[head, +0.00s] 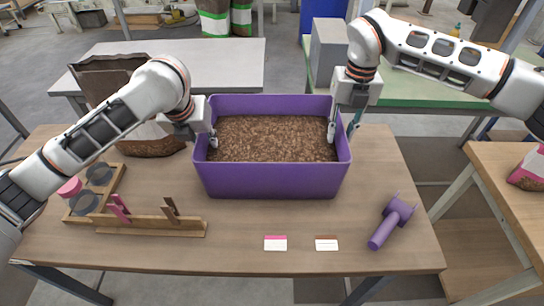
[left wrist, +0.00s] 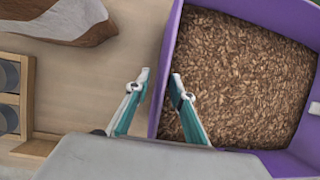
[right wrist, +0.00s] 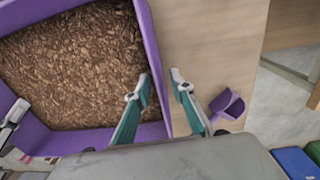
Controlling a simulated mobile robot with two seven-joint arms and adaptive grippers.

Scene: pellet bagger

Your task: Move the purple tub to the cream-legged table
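The purple tub (head: 270,181), filled with brown pellets (head: 270,138), stands upright on the wooden table (head: 300,225) in front of me. My left gripper (left wrist: 160,78) has its fingers on either side of the tub's left wall, one inside and one outside, with a visible gap to the wall. My right gripper (right wrist: 159,78) straddles the right wall in the same way, also with a gap. Both look open. A table with a wooden top (head: 510,200) and pale, cream-looking legs (head: 452,190) stands at the right.
A purple scoop (head: 392,222) and two labels (head: 276,243) lie on the near table. A wooden rack (head: 150,224) and an open brown bag (head: 150,147) are at left. A green-topped table (head: 430,110) and grey table (head: 225,65) stand behind. A floor gap separates the right table.

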